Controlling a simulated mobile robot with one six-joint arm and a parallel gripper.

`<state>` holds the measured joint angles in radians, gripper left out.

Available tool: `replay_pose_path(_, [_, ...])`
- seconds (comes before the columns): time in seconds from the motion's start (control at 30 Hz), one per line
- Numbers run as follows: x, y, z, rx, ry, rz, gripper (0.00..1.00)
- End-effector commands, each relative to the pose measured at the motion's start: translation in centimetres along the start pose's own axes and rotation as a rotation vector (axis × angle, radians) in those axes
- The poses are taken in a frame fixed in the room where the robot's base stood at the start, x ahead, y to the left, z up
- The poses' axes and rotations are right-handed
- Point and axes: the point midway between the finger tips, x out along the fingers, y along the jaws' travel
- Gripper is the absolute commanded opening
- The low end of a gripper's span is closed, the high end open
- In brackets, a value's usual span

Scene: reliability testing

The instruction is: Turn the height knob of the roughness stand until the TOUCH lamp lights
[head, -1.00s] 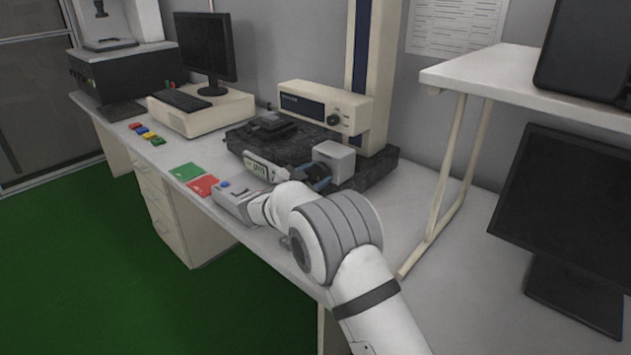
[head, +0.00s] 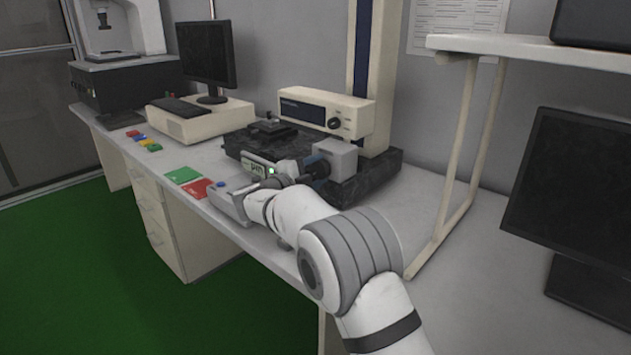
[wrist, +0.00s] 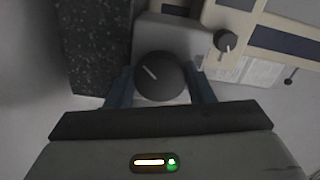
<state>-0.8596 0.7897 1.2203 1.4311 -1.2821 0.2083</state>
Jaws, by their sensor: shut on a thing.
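The roughness stand has a dark stone base (head: 375,183), a pale column and a grey box (head: 338,157) low at its front. In the wrist view the round black height knob (wrist: 160,77) sits between the two blue fingers of my gripper (wrist: 161,88), which are shut on its sides. Its white mark points to the upper left. In the head view my gripper (head: 316,165) meets the left side of the grey box and mostly hides the knob. I cannot tell which light is the TOUCH lamp.
A second black knob (head: 334,123) is on the beige unit (head: 310,106) above; it also shows in the wrist view (wrist: 225,40). A grey device (head: 232,200) with a blue button lies near the desk edge. A shelf (head: 530,52) stands right.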

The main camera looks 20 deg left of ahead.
Motion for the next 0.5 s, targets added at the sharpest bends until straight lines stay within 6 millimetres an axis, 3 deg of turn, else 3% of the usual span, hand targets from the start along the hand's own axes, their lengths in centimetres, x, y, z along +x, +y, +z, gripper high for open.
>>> replay_pose_path(0.5, [0.07,0.07,0.01,0.354,0.0,-0.001,0.25])
